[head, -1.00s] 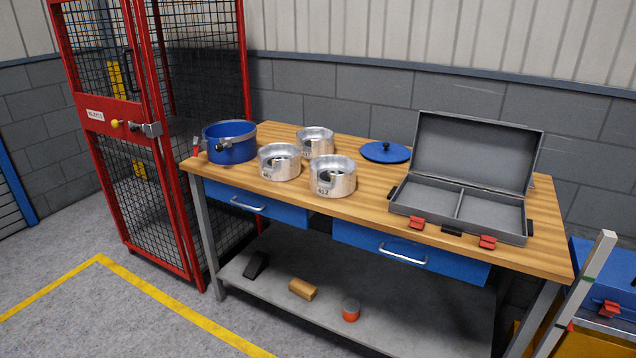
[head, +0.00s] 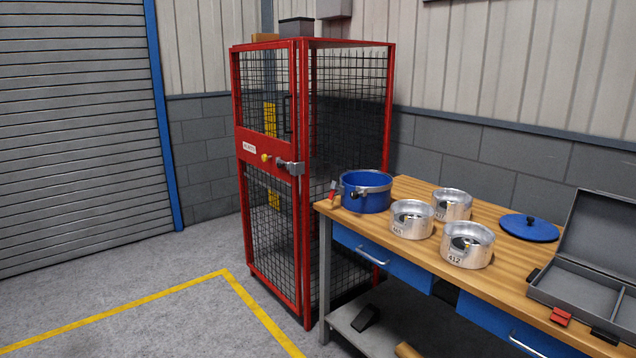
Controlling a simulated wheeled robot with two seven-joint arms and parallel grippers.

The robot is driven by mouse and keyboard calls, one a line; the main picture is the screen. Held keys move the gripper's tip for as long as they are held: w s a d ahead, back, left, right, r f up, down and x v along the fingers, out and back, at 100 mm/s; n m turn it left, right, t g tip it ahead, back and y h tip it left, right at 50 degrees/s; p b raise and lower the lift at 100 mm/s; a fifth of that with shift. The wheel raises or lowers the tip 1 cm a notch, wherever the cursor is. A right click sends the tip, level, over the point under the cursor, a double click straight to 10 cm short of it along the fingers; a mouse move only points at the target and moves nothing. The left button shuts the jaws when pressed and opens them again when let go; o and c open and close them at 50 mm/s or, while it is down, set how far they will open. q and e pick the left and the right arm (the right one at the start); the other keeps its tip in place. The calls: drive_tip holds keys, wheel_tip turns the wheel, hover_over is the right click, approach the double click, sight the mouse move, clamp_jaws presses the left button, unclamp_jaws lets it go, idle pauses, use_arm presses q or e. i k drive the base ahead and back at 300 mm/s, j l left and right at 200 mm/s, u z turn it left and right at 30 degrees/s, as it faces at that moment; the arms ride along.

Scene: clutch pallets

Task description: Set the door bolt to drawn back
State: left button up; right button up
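The door bolt (head: 283,164) is a grey metal bolt with a yellow knob (head: 265,157) on the red band across the cage door (head: 262,120). The bolt's grey block (head: 296,168) sits at the right edge of the door, against the red cage post. The bolt appears to reach into that block, but it is small and I cannot tell surely. The door looks closed. Neither of my grippers is in the head view.
A wooden workbench (head: 500,282) stands right of the cage, holding a blue pot (head: 366,199), several metal cups, a blue lid (head: 529,228) and an open grey case (head: 580,290). Grey floor (head: 150,285) with a yellow line lies clear before the cage.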

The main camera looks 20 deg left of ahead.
sight(284, 165)
drive_tip(key=i+j, duration=0.4)
drive_tip(key=i+j+u, duration=0.1)
drive_tip(key=i+j, duration=0.3)
drive_tip(key=i, duration=0.25)
drive_tip(key=i+j, duration=0.4)
drive_tip(key=i+j+u, duration=0.1)
drive_tip(key=i+j, duration=0.25)
drive_tip(key=i, duration=0.3)
drive_tip(key=i+j, duration=0.3)
drive_tip(key=i, duration=0.25)
drive_tip(key=k+j+u, duration=0.05)
